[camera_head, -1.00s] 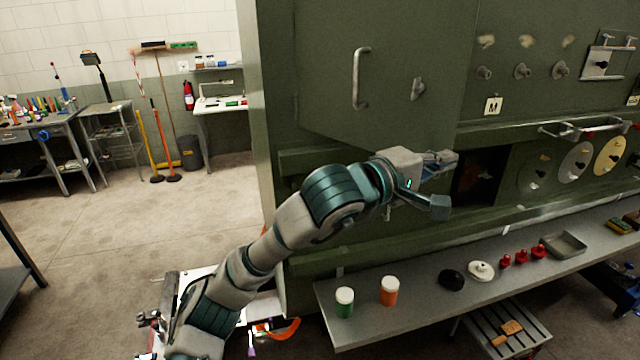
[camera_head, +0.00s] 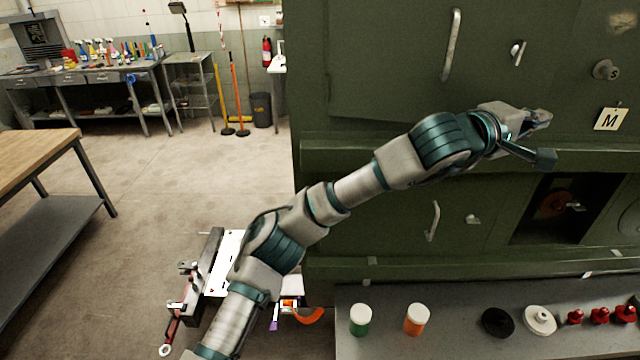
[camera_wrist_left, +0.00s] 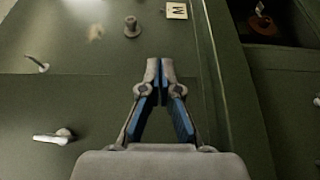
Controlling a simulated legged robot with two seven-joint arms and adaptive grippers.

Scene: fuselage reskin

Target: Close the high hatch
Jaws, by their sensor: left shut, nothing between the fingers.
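The high hatch (camera_head: 395,70) is a green door panel in the upper part of the green fuselage wall. It carries a long upright metal handle (camera_head: 452,45) and a small latch (camera_head: 517,52), which also shows in the left wrist view (camera_wrist_left: 55,136). I cannot tell whether the panel sits fully flush. My left gripper (camera_head: 542,118) is shut and empty, below and to the right of the latch. In the left wrist view its fingertips (camera_wrist_left: 160,68) meet in front of green panel surface; contact is unclear. My right gripper is not in view.
A lower panel has its own handle (camera_head: 433,222), beside a dark opening (camera_head: 530,225). An "M" label (camera_head: 610,119) and a knob (camera_head: 605,70) are right of my gripper. A shelf (camera_head: 450,340) below holds jars and red parts. Open floor lies left.

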